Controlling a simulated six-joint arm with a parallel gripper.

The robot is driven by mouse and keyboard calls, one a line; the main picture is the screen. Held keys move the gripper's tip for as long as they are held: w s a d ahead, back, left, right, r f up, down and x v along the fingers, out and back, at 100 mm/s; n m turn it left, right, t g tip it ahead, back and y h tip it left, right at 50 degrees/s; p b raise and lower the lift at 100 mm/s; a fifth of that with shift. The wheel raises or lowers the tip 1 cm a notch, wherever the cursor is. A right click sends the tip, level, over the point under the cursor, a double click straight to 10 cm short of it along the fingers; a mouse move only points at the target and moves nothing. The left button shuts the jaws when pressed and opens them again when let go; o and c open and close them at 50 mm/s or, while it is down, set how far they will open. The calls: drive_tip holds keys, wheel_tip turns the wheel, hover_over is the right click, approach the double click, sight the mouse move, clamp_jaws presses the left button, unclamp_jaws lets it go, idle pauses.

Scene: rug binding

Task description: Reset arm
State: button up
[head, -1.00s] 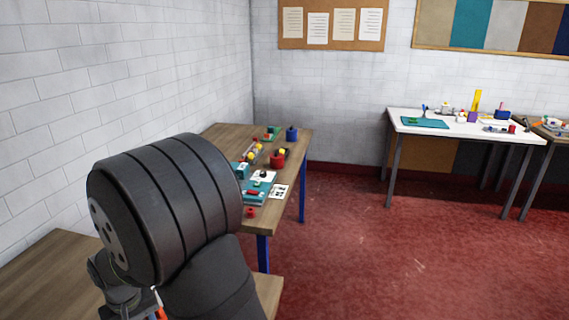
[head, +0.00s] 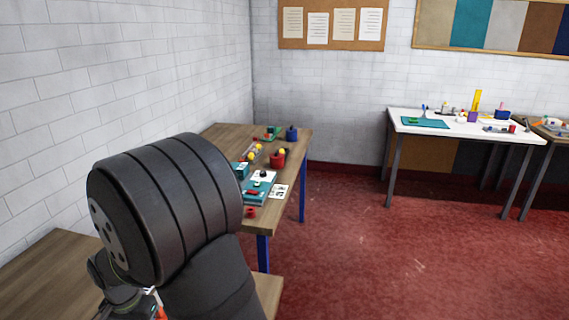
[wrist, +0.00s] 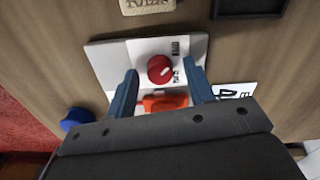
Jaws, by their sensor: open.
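My gripper (wrist: 162,92) is open in the wrist view, its two blue fingers apart over a light grey plate (wrist: 103,62). A round red knob (wrist: 160,69) with a white mark sits on the plate, between and beyond the fingertips. An orange-red part (wrist: 164,103) lies between the fingers, nearer the palm; I see no contact with either finger. In the head view my dark arm covers the left foreground, and the gripper's fingers cannot be made out there.
A blue round object (wrist: 76,119) is left of the fingers, near the table edge. A black tray (wrist: 248,8) and a tan labelled block (wrist: 147,6) are beyond. A printed card (wrist: 236,90) lies right. Another wooden table (head: 226,134) and a white table (head: 400,124) stand farther off.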

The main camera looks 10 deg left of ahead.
drive_tip(key=shift+m, duration=0.5)
drive_tip(key=o, duration=1.1)
drive_tip(key=w+r+n, duration=0.3)
drive_tip(key=r+n, duration=0.6)
drive_tip(key=w+r+n, duration=0.3)
drive_tip(key=r+n, duration=0.5)
drive_tip(key=r, duration=0.1)
drive_tip(key=f, duration=0.9)
drive_tip(key=shift+w+a+f, duration=0.1)
drive_tip(key=shift+a+f, duration=0.15)
drive_tip(key=shift+a, duration=0.05)
wheel_tip(320, 180, up, 10)
drive_tip(key=shift+r, duration=0.1)
